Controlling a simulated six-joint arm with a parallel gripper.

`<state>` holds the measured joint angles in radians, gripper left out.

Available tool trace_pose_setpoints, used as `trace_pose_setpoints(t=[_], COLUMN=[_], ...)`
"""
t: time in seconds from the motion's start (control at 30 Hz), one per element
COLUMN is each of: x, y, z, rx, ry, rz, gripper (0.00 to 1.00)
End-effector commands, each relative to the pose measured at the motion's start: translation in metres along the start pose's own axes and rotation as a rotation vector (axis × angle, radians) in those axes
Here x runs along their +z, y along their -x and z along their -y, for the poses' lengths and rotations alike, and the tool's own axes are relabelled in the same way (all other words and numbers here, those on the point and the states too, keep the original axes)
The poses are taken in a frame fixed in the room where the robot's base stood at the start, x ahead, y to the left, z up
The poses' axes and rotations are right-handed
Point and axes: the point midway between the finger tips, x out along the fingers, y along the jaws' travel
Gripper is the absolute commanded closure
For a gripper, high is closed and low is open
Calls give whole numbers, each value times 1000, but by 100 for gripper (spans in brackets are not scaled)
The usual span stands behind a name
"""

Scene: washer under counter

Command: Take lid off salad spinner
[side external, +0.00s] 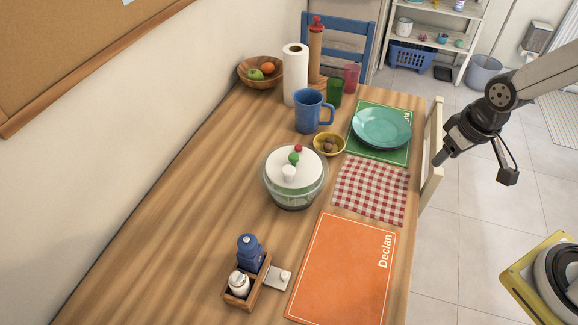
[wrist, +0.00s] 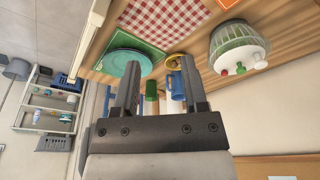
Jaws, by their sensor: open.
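The salad spinner (side external: 290,193) stands upright on the wooden table, a clear bowl with green showing inside. Its white lid (side external: 285,165) sits on top, with a white knob and a green and a red round thing on or just behind it. In the wrist view the spinner (wrist: 233,40) is at the upper right, with its lid (wrist: 247,60) in place. My gripper (side external: 443,158) is beyond the table's right edge, well apart from the spinner. In the wrist view my gripper (wrist: 160,82) has its two fingers spread, with nothing held between them.
A blue pitcher (side external: 308,112), a yellow bowl (side external: 318,144) and a paper towel roll (side external: 295,75) stand behind the spinner. A teal plate (side external: 382,127), checked cloth (side external: 370,190) and orange mat (side external: 342,268) lie right of it. A wooden caddy (side external: 262,283) is in front. The table's left is clear.

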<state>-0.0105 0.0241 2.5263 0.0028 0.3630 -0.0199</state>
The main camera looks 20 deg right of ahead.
Motion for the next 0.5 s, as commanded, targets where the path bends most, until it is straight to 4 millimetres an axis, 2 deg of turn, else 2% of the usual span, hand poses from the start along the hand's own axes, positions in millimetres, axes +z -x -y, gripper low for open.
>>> trace_pose_setpoints(t=[0.27,0.5], x=[-52,-109], y=[-11,-29], z=[20,54], rx=[-21,-50], ry=[148,340], rz=[21,46], gripper=[44,44])
